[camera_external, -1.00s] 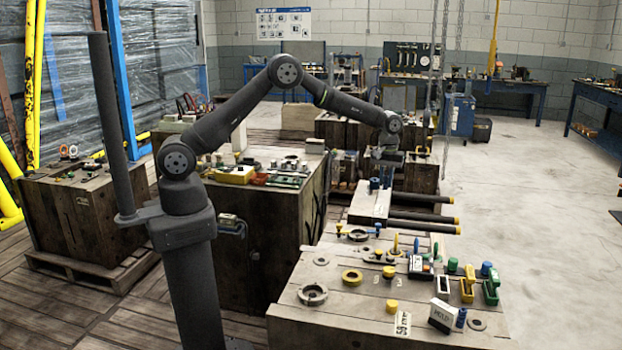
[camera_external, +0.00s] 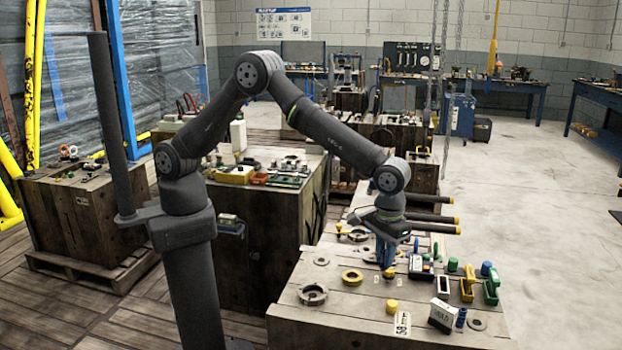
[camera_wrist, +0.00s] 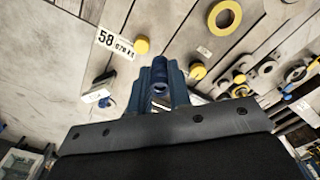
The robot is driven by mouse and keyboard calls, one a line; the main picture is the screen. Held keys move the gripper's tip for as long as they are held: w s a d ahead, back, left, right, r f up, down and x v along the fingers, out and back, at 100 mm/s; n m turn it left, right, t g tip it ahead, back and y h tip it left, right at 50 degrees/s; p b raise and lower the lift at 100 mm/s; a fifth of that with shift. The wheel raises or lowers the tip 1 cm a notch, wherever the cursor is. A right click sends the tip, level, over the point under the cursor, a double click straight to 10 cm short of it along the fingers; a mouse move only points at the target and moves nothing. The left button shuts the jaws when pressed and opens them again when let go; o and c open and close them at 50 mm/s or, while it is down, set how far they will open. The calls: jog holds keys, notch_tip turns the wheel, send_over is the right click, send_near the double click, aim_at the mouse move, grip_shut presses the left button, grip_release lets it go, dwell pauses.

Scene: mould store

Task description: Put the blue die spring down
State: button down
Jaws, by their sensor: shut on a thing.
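My gripper (camera_external: 385,262) hangs pointing down over the wooden crate top (camera_external: 330,315) nearest the camera. In the wrist view my gripper (camera_wrist: 160,84) is shut on the blue die spring (camera_wrist: 159,70), whose round end shows between the blue fingers. In the external view the spring is hard to tell from the dark blue fingers. A yellow-topped piece (camera_external: 389,273) shows right by the fingertips in that view. I cannot tell how much room is left under the spring.
Around the gripper lie a yellow ring (camera_external: 352,277), a grey ring (camera_external: 312,294), a yellow cap (camera_external: 392,306) and a number card (camera_external: 402,324). Yellow- and green-handled pieces (camera_external: 491,288) stand at the right.

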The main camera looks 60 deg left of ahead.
jog(key=w+f, duration=0.2)
jog(key=w, duration=0.1)
jog(key=w+f, duration=0.2)
jog(key=w, duration=0.1)
jog(key=w+a+f, duration=0.1)
jog(key=w+f, duration=0.2)
jog(key=shift+w, duration=0.35)
jog(key=shift+w+f, duration=0.1)
jog(key=shift+f, duration=1.95)
jog(key=shift+f, duration=0.1)
jog(key=c, duration=1.3)
grip_release()
